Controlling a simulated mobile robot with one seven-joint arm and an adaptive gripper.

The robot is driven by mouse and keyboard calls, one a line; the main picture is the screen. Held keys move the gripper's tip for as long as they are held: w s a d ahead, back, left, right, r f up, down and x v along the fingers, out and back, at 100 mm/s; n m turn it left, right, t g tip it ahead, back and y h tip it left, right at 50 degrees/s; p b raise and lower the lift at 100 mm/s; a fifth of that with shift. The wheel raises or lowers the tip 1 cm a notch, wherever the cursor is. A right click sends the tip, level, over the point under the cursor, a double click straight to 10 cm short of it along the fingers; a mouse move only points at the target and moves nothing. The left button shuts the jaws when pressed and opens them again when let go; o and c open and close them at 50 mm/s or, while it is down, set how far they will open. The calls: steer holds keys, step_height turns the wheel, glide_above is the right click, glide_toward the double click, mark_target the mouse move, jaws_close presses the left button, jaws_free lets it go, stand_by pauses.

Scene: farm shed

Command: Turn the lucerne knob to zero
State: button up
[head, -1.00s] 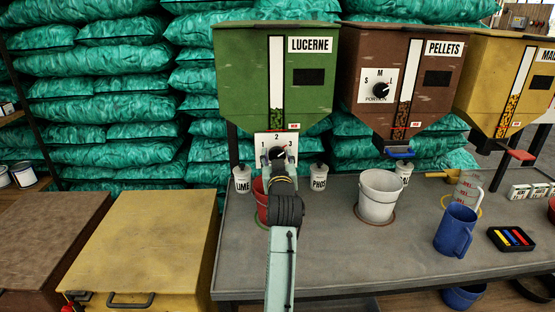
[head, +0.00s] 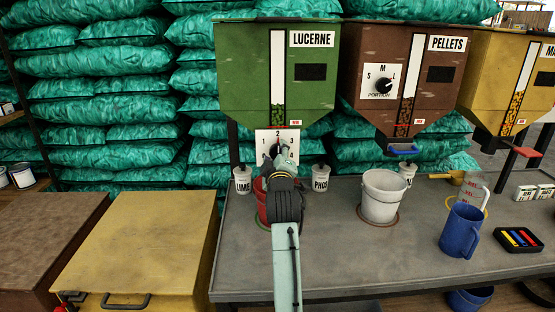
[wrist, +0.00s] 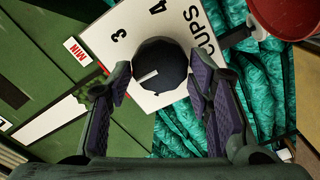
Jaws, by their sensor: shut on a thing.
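The lucerne knob (wrist: 161,66) is black and round with a white pointer mark, on a white dial plate (wrist: 95,38). The plate, under the green LUCERNE hopper (head: 260,75), reads 1, 2 and 3 in the head view; 3, 4 and CUPS show in the wrist view. The pointer points to the lower left in the wrist view, roughly toward the dial's 2 side; the numbers there are hidden. My gripper (wrist: 172,86) is shut on the knob, one finger on each side. In the head view, my gripper (head: 279,163) hides the knob's lower part.
A red bucket (head: 263,208) stands behind my arm on the grey bench (head: 330,255). White LIME (head: 243,182) and PHOS (head: 320,180) pots flank the dial. A white bucket (head: 382,198) and blue jug (head: 460,230) stand to the right. The brown PELLETS hopper (head: 410,60) adjoins the green one.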

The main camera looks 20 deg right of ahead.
steer(key=n+b, duration=0.2)
steer(key=n, duration=0.6)
steer(key=n+b, duration=0.3)
steer(key=n, duration=0.5)
steer(key=f+n+b, duration=0.1)
steer(key=n+b, duration=0.2)
steer(key=n, duration=0.5)
steer(key=shift+s+d, duration=0.1)
steer(key=shift+d, duration=0.15)
steer(key=shift+n, duration=0.3)
steer(key=o, duration=1)
steer(key=shift+r, duration=0.1)
steer(key=v, duration=1.2)
